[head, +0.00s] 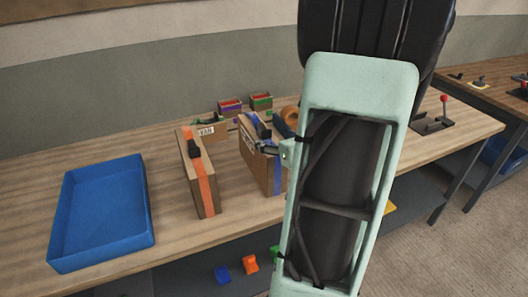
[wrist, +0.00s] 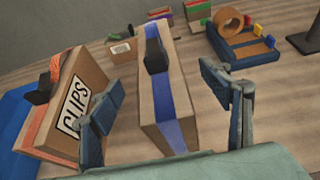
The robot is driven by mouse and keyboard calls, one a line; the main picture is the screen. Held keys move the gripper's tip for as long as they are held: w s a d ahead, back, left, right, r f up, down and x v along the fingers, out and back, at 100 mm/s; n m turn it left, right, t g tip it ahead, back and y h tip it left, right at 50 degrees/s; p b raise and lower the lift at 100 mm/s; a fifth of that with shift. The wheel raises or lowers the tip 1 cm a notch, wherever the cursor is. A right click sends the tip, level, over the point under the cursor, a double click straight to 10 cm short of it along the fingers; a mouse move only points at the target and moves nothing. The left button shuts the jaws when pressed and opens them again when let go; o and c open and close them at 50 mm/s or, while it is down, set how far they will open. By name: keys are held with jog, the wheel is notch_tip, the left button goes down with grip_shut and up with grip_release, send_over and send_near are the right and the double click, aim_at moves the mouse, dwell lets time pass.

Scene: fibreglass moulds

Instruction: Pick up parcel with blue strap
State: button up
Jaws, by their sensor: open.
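The parcel with the blue strap (head: 258,170) is an upright brown box on the wooden table. A blue band and a dark handle run along its top. In the wrist view the parcel (wrist: 150,118) stands between my two fingers in the picture. My gripper (wrist: 163,82) is open, with one finger on each side of it. I cannot tell whether either finger touches it. In the head view my gripper (head: 272,148) shows in part at the parcel's top, and my arm hides the parcel's right side.
A parcel with an orange strap (head: 203,185) stands to the left; its CLIPS label (wrist: 75,110) faces the left finger. A blue tray (head: 100,215) lies at far left. Small boxes (head: 230,106) stand behind. A blue holder with a tape roll (wrist: 230,22) is at back right.

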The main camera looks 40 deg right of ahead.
aim_at(268, 136)
jog(key=x, duration=0.5)
jog(key=shift+w+f, duration=0.1)
jog(key=w+f, duration=0.2)
jog(key=w, duration=0.1)
jog(key=shift+w+d+f+p, duration=0.2)
jog(key=shift+p, duration=0.15)
jog(key=shift+w+d+f, duration=0.1)
jog(key=shift+w+f, duration=0.1)
jog(key=shift+w, duration=0.35)
jog(key=shift+c, duration=0.3)
grip_shut()
jog(key=shift+r, duration=0.1)
